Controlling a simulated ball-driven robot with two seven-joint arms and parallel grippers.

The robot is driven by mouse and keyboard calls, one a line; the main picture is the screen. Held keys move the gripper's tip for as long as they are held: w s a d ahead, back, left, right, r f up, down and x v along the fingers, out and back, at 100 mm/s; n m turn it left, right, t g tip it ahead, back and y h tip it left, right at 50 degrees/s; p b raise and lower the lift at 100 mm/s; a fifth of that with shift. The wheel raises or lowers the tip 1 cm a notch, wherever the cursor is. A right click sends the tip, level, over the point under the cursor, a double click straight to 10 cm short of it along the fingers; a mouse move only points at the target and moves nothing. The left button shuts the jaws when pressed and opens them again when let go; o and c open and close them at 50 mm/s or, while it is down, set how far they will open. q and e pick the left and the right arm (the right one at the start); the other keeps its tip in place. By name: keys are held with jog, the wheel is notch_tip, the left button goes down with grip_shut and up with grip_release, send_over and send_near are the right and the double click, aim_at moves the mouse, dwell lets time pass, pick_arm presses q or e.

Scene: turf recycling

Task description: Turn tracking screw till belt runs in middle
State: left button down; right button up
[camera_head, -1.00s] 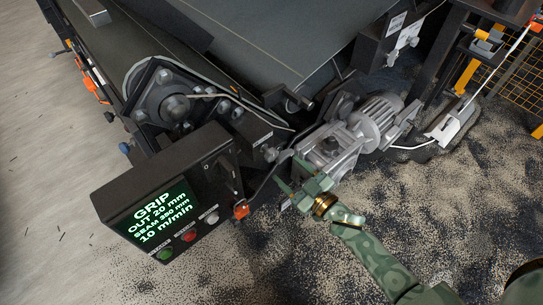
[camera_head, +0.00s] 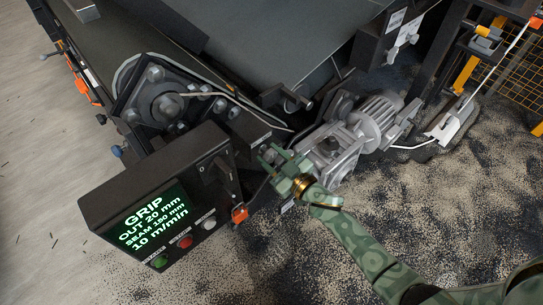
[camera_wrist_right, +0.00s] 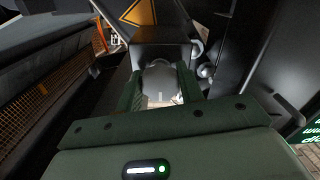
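The dark belt (camera_head: 270,35) runs across the top of the head view. The tracking screw's rounded grey head (camera_wrist_right: 160,80) shows between my right fingers in the right wrist view, in front of a dark block (camera_head: 247,128). My right gripper (camera_head: 268,154) is at the end of that block and largely hides the screw in the head view. Its two fingers (camera_wrist_right: 160,88) stand apart, one on each side of the head; I cannot tell whether they touch it. The control box display (camera_head: 150,220) reads GRIP, OUT 20 mm, SEAM 150 mm, 10 m/min. My left gripper is not in view.
The grey gear motor (camera_head: 335,145) stands close to the right of my right gripper. A roller bearing (camera_head: 165,105) is at its upper left. Green, red and white buttons (camera_head: 184,242) sit below the display. Dark crumbs cover the floor (camera_head: 400,215).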

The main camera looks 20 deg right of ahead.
jog(key=shift+n, duration=0.4)
jog(key=n, duration=0.3)
jog(key=shift+n, duration=0.4)
jog(key=n, duration=0.2)
jog(key=shift+n, duration=0.4)
jog(key=n+b, duration=0.1)
jog(key=n, duration=0.1)
jog(key=shift+f+n, duration=0.1)
jog(key=shift+n, duration=0.3)
jog(key=n, duration=0.3)
jog(key=shift+n+b, duration=0.3)
jog(key=n+b, duration=0.2)
jog(key=n, duration=0.6)
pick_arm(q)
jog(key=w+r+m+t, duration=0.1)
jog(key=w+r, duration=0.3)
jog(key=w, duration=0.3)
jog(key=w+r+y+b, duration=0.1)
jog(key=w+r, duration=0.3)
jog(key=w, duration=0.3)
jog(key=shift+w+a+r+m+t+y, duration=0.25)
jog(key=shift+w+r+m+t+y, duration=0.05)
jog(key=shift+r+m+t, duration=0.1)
pick_arm(e)
jog(key=shift+s+n, duration=0.1)
jog(key=shift+n, duration=1)
